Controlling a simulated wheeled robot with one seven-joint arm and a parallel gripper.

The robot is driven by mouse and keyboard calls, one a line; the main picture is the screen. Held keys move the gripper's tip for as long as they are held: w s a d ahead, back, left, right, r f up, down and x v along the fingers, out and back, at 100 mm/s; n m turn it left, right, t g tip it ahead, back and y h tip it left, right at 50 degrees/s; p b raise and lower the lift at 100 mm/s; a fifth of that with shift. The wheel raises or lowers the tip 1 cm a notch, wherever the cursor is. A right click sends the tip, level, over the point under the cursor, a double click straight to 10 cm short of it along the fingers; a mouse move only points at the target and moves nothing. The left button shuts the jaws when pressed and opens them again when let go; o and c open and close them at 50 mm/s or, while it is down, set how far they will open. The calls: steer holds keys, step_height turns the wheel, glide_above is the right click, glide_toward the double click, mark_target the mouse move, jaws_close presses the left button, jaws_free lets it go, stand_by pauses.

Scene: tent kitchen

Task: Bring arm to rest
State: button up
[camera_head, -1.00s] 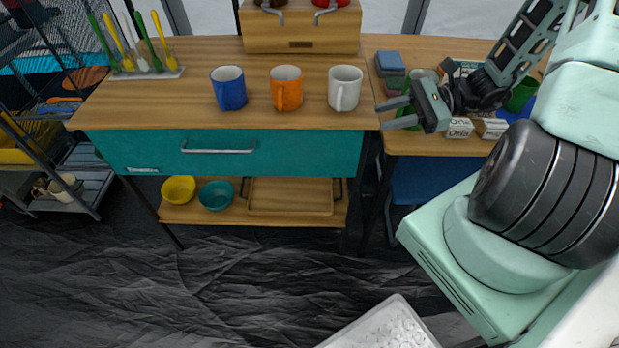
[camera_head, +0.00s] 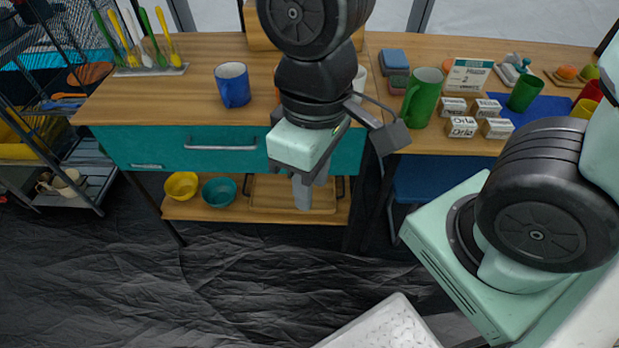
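My arm reaches in from the top right and hangs in front of the drawer counter. My gripper (camera_head: 348,168) is in front of the teal drawer (camera_head: 207,148), pointing down. Its two fingers are spread apart with nothing between them, so it is open and empty. My wrist and upper arm cover most of the orange mug and part of the white mug (camera_head: 360,80). The blue mug (camera_head: 232,85) stands clear to the left on the wooden counter (camera_head: 130,103).
A green pitcher (camera_head: 422,97), small labelled boxes (camera_head: 462,127) and a green cup (camera_head: 524,93) stand on the right table. A yellow bowl (camera_head: 181,185) and a teal bowl (camera_head: 218,192) sit on the lower shelf. The dark floor (camera_head: 190,280) in front is mostly clear.

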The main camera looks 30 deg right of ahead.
steer(key=shift+s+a+r+n+t, duration=0.3)
steer(key=shift+s+a+n, duration=0.1)
steer(key=shift+n, duration=0.1)
step_height(320, 180, up, 6)
steer(key=p, duration=0.6)
